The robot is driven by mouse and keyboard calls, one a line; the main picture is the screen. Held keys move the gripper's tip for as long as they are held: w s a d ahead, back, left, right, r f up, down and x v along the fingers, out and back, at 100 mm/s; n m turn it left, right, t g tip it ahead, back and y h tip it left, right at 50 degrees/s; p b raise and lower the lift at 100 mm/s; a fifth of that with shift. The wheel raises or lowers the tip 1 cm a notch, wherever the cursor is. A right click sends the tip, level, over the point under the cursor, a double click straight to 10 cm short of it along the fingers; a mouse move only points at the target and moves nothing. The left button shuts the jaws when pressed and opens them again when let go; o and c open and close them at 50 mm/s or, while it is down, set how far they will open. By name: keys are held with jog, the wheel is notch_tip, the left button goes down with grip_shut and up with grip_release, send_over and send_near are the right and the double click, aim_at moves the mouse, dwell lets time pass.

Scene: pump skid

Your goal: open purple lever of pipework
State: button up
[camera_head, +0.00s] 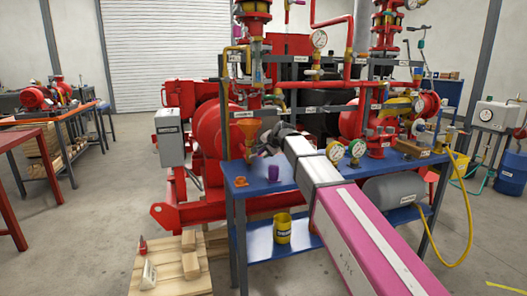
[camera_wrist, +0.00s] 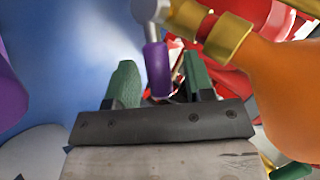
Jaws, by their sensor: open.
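The purple lever (camera_wrist: 157,68) shows in the wrist view as a short purple grip on a pale metal stem. It lies between the two green fingertips of my gripper (camera_wrist: 160,82), with a gap visible on each side. The stem runs up to a metal and brass fitting (camera_wrist: 228,38) of the pipework. In the head view my gripper (camera_head: 266,142) is by the pipework above the blue table, beside the orange funnel (camera_head: 243,131). The lever is too small there to tell apart clearly. My gripper is open. Contact with the lever cannot be told.
The orange funnel (camera_wrist: 288,90) is close on the right in the wrist view. A purple object (camera_wrist: 9,90) is at its left edge. The blue table (camera_head: 258,188) holds a purple piece (camera_head: 273,171) and an orange piece (camera_head: 240,181). Gauges (camera_head: 335,151) stand right of my arm.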

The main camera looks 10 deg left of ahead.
jog(key=shift+c, duration=0.3)
grip_shut()
jog(key=shift+s+a+r+n+t+h, duration=0.25)
jog(key=shift+r+n+h, duration=0.1)
jog(key=shift+h, duration=0.15)
jog(key=shift+s+a+r+n+t+h, duration=0.1)
jog(key=shift+a+r+n+t+h, duration=0.2)
jog(key=shift+h, duration=0.2)
jog(key=shift+d, duration=0.1)
jog(key=shift+o, duration=0.3)
grip_release()
jog(key=shift+w+f, duration=0.1)
